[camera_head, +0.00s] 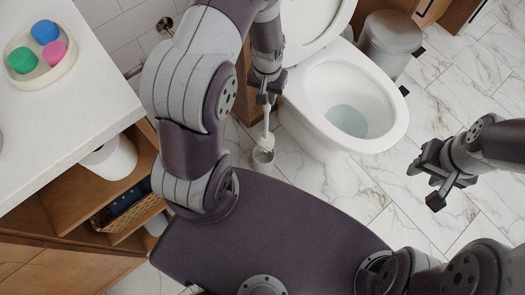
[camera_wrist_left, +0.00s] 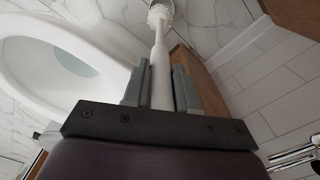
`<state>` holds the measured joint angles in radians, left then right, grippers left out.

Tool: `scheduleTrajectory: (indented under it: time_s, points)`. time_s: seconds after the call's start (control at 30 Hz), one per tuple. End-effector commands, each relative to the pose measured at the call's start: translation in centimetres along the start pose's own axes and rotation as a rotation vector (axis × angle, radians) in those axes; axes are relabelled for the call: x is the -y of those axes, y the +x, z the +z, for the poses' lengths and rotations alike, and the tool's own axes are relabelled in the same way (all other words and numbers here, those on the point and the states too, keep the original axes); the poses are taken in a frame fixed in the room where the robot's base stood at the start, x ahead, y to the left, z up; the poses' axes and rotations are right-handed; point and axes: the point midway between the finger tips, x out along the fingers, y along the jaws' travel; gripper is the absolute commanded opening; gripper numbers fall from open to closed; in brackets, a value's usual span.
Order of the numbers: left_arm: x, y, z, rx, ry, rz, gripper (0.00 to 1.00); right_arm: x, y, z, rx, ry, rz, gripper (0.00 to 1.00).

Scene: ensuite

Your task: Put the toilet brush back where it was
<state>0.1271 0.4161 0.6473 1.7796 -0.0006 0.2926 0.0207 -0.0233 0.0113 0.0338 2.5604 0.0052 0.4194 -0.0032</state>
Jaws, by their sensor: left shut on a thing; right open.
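The white toilet brush (camera_head: 266,142) points bristles down in the head view, with my left gripper (camera_head: 268,92) shut on its handle. The left wrist view shows the handle (camera_wrist_left: 161,62) between the two fingers and the bristly head (camera_wrist_left: 158,15) beyond them. A small metallic holder (camera_head: 263,161) stands on the floor beside the toilet. The bristles are at or just above its mouth in the head view; I cannot tell whether they are inside. My right gripper (camera_head: 424,186) is open and empty over the floor at the right.
The toilet (camera_head: 385,125) stands right of the brush, lid up. A grey bin (camera_head: 390,42) is behind it. A counter (camera_head: 70,110) with a tray of coloured pots and open shelves is at left. The marble floor (camera_head: 410,210) is clear at right.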

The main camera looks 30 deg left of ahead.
Motion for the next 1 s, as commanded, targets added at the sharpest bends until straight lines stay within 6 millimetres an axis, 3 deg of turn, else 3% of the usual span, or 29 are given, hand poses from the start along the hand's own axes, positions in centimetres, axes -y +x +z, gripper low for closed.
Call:
scheduleTrajectory:
  time_s: [0.03,0.17,0.23,0.4,0.53,0.77,0.9,1.0]
  points:
    - [0.2,2.0,0.2,-0.002,-0.008,0.0,0.0,0.0,2.6,0.3,-0.001,0.0,0.0,0.43]
    - [0.6,2.6,0.5,-0.002,-0.02,0.0,0.0,0.0,3.8,0.4,-0.002,0.0,0.0,0.43]
    - [0.6,4.1,0.7,0.001,-0.021,0.0,0.0,0.0,4.5,0.5,-0.002,0.0,0.0,0.43]
    - [0.6,10.3,0.7,0.003,-0.021,0.0,0.0,0.0,7.1,0.8,-0.002,0.0,0.0,0.43]
    - [0.6,14.0,0.7,0.001,-0.021,0.0,0.0,0.0,8.6,1.0,-0.002,0.0,0.0,0.43]
    - [0.6,16.6,0.7,-0.001,-0.021,0.0,0.0,0.0,9.5,1.1,-0.002,0.0,0.0,0.43]
    - [0.6,19.3,0.8,0.0,-0.021,0.0,0.0,0.0,10.9,1.2,-0.002,0.0,0.0,0.43]
    - [0.6,19.8,0.7,-0.002,-0.021,0.0,0.0,0.0,11.0,1.2,-0.001,0.0,0.0,0.43]
